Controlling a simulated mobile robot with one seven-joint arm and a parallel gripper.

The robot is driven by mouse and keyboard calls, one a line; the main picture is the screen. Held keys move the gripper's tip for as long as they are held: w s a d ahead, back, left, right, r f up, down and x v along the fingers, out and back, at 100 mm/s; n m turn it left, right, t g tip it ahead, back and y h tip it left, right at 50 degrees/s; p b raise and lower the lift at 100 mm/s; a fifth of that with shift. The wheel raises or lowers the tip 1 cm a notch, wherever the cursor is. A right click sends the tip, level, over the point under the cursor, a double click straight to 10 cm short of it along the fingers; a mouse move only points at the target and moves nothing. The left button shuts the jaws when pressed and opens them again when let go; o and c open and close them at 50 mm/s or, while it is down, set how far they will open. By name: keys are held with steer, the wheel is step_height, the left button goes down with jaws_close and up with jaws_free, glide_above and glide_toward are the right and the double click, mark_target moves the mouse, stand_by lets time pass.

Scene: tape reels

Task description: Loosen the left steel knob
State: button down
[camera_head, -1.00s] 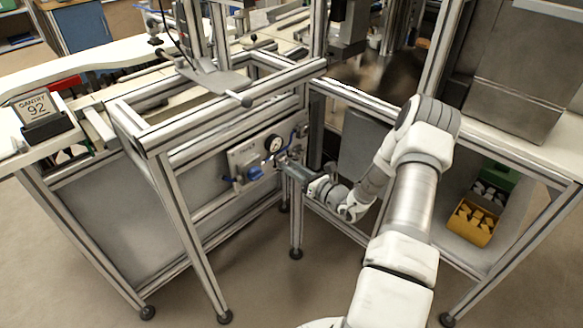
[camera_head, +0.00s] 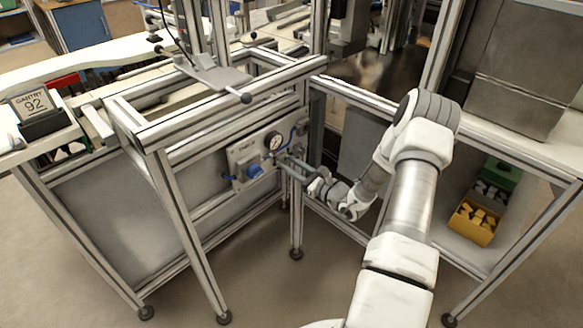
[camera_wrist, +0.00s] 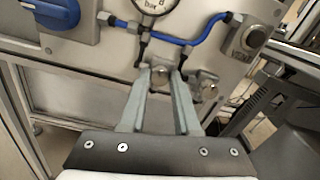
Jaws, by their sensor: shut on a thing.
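The left steel knob (camera_wrist: 160,77) is a small round metal knob low on the panel, between the fingertips of my gripper (camera_wrist: 162,68) in the wrist view. The fingers are shut on it, one on each side, and partly cover it. A second steel knob (camera_wrist: 208,91) sits just to the right, outside the fingers. In the head view my gripper (camera_head: 284,162) reaches the panel from the right, and the knob itself is too small to make out there.
The panel (camera_head: 237,157) carries a pressure gauge (camera_head: 274,141), a large blue rotary knob (camera_head: 254,170) and blue tubing (camera_wrist: 185,40). A fitting (camera_wrist: 250,38) sits at the panel's upper right. Aluminium frame posts (camera_head: 296,225) stand close by. A yellow bin (camera_head: 473,222) is at the right.

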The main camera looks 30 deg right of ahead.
steer(key=n+b, duration=0.1)
steer(key=n, duration=0.2)
steer(key=shift+f+n+b, duration=0.15)
steer(key=shift+n+b, duration=0.25)
steer(key=n+b, duration=0.2)
steer(key=n, duration=0.1)
steer(key=shift+f+n+b, duration=0.1)
steer(key=shift+n+b, duration=0.2)
steer(key=n+b, duration=0.3)
steer(key=shift+n, duration=0.3)
steer(key=shift+n+b, duration=0.6)
steer(key=shift+b, duration=0.05)
steer(key=shift+r, duration=0.2)
steer(key=c, duration=0.6)
jaws_free()
steer(key=shift+s, duration=0.1)
